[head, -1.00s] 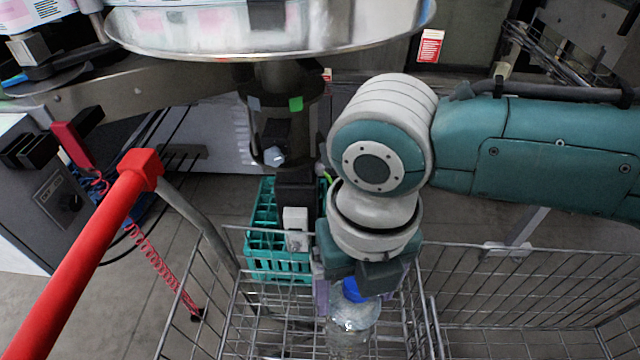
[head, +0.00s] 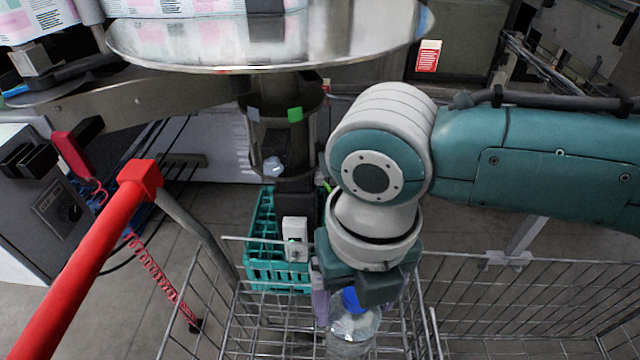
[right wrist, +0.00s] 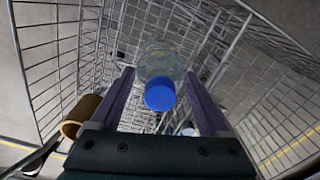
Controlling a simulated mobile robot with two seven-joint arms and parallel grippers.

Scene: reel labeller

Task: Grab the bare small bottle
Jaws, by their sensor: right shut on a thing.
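A clear small bottle (head: 352,328) with a blue cap stands out below my right gripper, inside the wire cart. No label shows on its visible part, and its lower end runs out of the head view. In the right wrist view, the bottle (right wrist: 160,60) lies between the two purple fingers, with its blue cap (right wrist: 159,94) towards the camera. My right gripper (right wrist: 159,76) is shut on the bottle. In the head view, the wrist hides part of the fingers. My left gripper is not in view.
Wire cart walls (head: 520,300) surround the bottle. A teal crate (head: 265,272) stands behind it. A red handle bar (head: 90,260) crosses the left. A large metal disc (head: 260,45) is overhead at the back. A brown ring-shaped thing (right wrist: 80,115) shows at the wrist view's left.

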